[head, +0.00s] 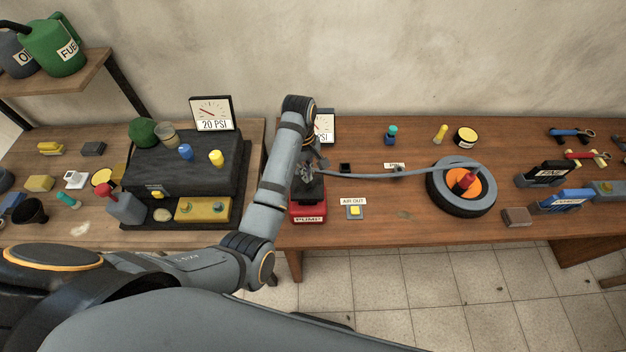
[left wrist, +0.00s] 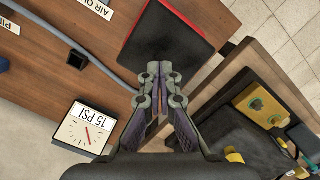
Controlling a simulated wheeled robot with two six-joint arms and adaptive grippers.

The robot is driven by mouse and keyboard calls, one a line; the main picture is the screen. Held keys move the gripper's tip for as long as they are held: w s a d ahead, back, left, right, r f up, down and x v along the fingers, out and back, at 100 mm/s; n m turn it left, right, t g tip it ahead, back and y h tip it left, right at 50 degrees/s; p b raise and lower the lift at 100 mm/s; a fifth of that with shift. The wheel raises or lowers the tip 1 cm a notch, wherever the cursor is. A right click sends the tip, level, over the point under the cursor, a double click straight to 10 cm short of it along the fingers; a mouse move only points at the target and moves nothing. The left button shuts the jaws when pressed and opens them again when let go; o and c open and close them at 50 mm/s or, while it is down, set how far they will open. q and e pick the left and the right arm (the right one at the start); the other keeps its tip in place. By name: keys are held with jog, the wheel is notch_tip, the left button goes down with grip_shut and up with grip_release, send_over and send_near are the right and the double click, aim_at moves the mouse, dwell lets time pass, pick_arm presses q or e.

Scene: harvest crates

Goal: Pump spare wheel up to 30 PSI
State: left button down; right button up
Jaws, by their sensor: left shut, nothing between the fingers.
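The spare wheel (head: 481,205), a dark tire with an orange hub, lies flat on the right bench. A red-tipped piece (head: 466,181) stands at its hub. A grey hose (head: 350,174) runs from near the pump to the wheel. The red pump (head: 308,215) has a black top, also seen in the left wrist view (left wrist: 165,42). My left gripper (head: 308,168) is shut and empty, above the pump; contact is unclear. The pump-side gauge (head: 327,121) is partly hidden by my arm; it reads 15 PSI in the left wrist view (left wrist: 86,131). My right gripper is out of view.
A yellow AIR OUT button (head: 355,211) sits right of the pump. A black console (head: 185,165) with a 20 PSI gauge (head: 212,112) stands on the left bench. Blue and black labelled items (head: 560,200) lie right of the wheel. The bench front between pump and wheel is mostly clear.

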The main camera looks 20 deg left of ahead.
pick_arm(q)
jog(key=shift+s+a+f, duration=0.15)
jog(key=shift+s+f, duration=0.1)
jog(key=shift+f, duration=0.1)
jog(key=shift+s+a+f, duration=0.1)
jog(key=shift+s+f, duration=0.05)
jog(key=shift+s, duration=0.05)
jog(key=shift+f, duration=0.1)
jog(key=shift+w, duration=0.1)
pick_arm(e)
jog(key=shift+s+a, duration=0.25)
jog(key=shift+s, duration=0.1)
pick_arm(q)
jog(key=shift+f, duration=0.1)
